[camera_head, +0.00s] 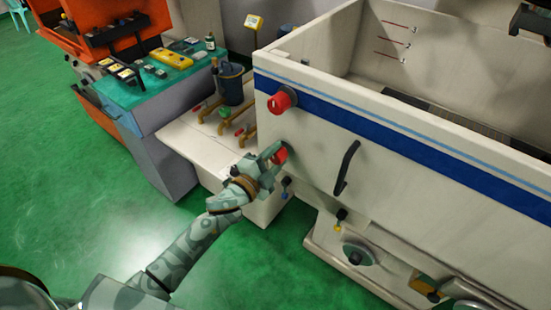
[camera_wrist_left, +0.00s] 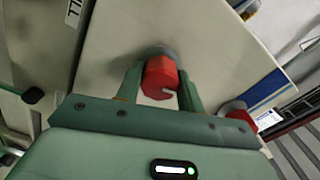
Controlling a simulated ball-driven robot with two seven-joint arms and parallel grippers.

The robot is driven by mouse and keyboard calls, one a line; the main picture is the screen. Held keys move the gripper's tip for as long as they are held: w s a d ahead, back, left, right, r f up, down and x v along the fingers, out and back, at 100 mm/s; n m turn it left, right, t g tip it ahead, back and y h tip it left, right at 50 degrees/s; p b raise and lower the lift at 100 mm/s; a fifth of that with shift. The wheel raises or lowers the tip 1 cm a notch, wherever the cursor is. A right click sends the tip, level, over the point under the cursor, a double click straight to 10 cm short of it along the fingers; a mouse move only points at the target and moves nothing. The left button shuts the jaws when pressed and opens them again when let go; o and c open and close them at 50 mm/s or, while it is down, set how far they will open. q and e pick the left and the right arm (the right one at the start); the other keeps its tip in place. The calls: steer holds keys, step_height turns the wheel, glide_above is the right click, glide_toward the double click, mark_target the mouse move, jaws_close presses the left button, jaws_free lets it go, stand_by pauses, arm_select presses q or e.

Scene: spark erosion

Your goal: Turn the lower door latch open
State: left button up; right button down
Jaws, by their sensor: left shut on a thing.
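The lower door latch (camera_head: 281,155) is a red knob on the front of the white machine tank (camera_head: 330,140), near its left corner. My left gripper (camera_head: 270,160) has its fingers around it. In the left wrist view the red latch (camera_wrist_left: 159,76) sits between the two green fingers (camera_wrist_left: 160,88), with a grey collar behind it. The upper door latch (camera_head: 281,101), also red, is straight above on the same panel. It also shows in the left wrist view (camera_wrist_left: 239,116). My right gripper is not in view.
A black door handle (camera_head: 346,168) stands out to the right of the lower latch. Yellow pipe fittings (camera_head: 245,132) and a dark filter cup (camera_head: 231,85) stand on a ledge to the left. A teal-topped cabinet (camera_head: 150,90) is beyond. Green floor (camera_head: 130,180) is clear at front left.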

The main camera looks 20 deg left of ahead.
arm_select(q)
steer(key=shift+m, duration=1.1)
steer(key=o, duration=1)
steer(key=b+v, duration=0.2)
steer(key=v, duration=1.4)
steer(key=shift+s, duration=0.2)
